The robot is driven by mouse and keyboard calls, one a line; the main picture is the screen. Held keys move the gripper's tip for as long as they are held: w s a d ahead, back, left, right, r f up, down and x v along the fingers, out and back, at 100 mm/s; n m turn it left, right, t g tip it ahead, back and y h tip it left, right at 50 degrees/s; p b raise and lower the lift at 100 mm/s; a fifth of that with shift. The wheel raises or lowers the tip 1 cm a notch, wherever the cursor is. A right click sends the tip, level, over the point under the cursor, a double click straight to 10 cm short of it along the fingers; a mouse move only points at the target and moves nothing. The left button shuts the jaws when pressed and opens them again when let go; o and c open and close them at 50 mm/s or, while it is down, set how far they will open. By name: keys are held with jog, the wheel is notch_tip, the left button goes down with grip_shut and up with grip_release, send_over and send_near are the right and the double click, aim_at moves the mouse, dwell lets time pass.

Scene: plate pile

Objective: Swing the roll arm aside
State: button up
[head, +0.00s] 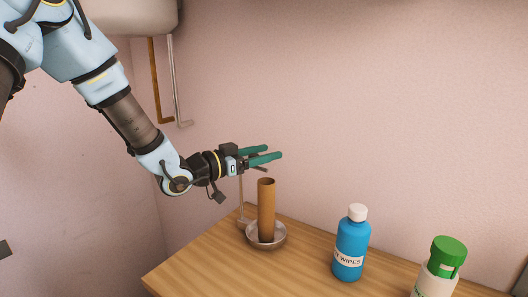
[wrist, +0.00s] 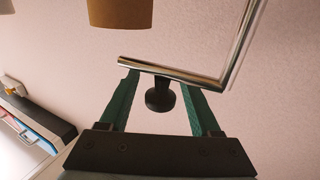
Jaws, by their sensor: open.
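The roll arm (wrist: 170,69) is a shiny metal bar that crosses the wrist view, joined at its right end to a metal post (wrist: 243,45). A black knob (wrist: 160,98) sits on the bar. My gripper (wrist: 160,78) is open, with one green finger on each side of the knob and gaps visible between. In the head view my gripper (head: 274,153) is above the cardboard tube (head: 266,207), which stands upright in a round metal dish (head: 280,240). The thin post (head: 241,203) rises behind the dish; my gripper largely hides the arm there.
A wooden counter (head: 195,265) carries a blue wipes bottle (head: 351,240) and a green-capped bottle (head: 440,270) to the right. A pale wall stands close behind. Brown and silver L-shaped bars (head: 155,85) hang at upper left. The counter's front left is bare.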

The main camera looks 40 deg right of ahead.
jog(key=shift+c, duration=0.2)
grip_shut()
dwell(1.1)
